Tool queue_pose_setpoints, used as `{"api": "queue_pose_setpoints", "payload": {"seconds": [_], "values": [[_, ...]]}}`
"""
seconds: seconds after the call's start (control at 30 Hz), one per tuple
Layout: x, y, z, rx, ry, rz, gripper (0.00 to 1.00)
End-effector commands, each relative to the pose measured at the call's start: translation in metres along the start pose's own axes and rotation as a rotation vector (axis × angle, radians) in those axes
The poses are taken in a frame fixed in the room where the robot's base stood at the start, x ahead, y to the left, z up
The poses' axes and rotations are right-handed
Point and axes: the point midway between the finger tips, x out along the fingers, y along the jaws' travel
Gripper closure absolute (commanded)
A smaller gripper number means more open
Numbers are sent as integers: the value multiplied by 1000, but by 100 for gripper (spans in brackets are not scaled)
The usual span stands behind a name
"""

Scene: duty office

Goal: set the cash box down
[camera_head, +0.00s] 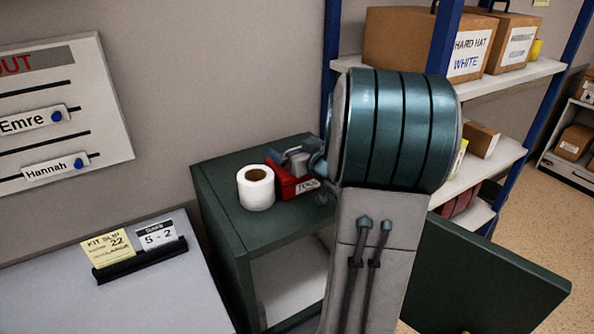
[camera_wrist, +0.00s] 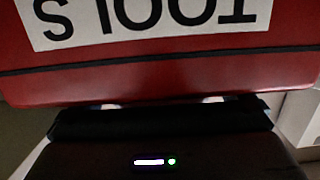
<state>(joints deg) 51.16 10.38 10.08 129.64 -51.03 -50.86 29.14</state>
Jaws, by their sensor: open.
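A red box (camera_head: 291,183) with a white label sits on top of a dark green cabinet (camera_head: 222,196). In the wrist view the red box (camera_wrist: 200,72) fills the upper part, close up, and its upside-down label reads TOOLS. I see no box marked as a cash box. My gripper (camera_wrist: 162,102) is open, with its dark body at the bottom of the wrist view and two pale tips at the red box's edge. Whether they touch it, I cannot tell. In the head view my arm hides the right part of the cabinet top and most of the gripper.
A white roll (camera_head: 256,190) stands just left of the red box. The cabinet's door (camera_head: 485,280) hangs open to the right. A blue-posted shelf (camera_head: 510,78) with cardboard boxes (camera_head: 405,38) is behind my arm. A grey desk (camera_head: 150,290) with a card holder (camera_head: 137,262) is at lower left.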

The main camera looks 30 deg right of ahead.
Motion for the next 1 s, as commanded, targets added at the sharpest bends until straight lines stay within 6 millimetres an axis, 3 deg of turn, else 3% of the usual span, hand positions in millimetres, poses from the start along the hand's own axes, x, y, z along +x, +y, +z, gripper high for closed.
{"api": "queue_pose_setpoints", "payload": {"seconds": [0.13,0.47,0.77,1.0], "values": [[0,0,0,0,0,0,0],[0,0,0,0,0,0,92],[-1,0,-4,-3,4,0,92],[-3,0,-21,-5,6,1,92]]}}
